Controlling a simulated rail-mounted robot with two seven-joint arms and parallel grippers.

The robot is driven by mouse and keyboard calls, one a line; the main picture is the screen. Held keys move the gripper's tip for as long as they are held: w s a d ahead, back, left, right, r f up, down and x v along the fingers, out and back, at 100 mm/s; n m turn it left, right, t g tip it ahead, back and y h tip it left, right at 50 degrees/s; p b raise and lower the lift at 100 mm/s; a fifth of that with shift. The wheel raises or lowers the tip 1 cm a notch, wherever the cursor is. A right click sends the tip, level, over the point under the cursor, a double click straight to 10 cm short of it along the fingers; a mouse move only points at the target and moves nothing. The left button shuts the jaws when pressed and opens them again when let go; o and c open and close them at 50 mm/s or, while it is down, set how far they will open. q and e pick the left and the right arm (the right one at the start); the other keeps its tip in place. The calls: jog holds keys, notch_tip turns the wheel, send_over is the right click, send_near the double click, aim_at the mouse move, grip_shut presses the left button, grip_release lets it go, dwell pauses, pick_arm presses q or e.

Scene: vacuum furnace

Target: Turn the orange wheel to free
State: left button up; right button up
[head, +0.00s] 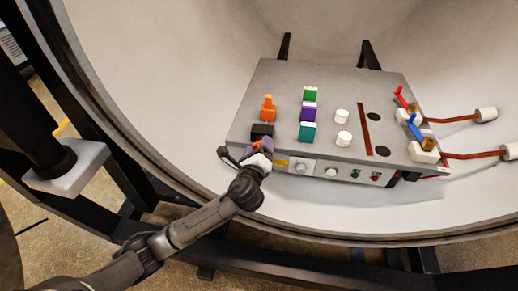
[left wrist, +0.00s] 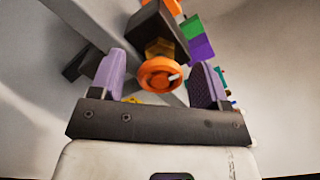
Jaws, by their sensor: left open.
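The orange wheel (left wrist: 160,74) shows in the left wrist view, on a brass-coloured stem from a black block (left wrist: 157,32). A small white mark is on its face. My left gripper (left wrist: 158,66) is open, with one purple finger on each side of the wheel; gaps show on both sides. In the head view my left gripper (head: 261,147) is at the front left of the grey panel box (head: 285,77), just in front of the black block (head: 262,131). My right gripper is in neither view.
On the box top are an orange fitting (head: 268,109), a green block (head: 310,94), a teal block (head: 307,132) and white knobs (head: 343,139). Red and blue levers (head: 414,127) stand at right. The box sits inside a large pale curved shell (head: 190,60).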

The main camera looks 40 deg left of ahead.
pick_arm(q)
jog(key=shift+w+a, duration=0.15)
jog(key=shift+w, duration=0.1)
jog(key=c, duration=0.9)
jog(key=shift+c, duration=0.2)
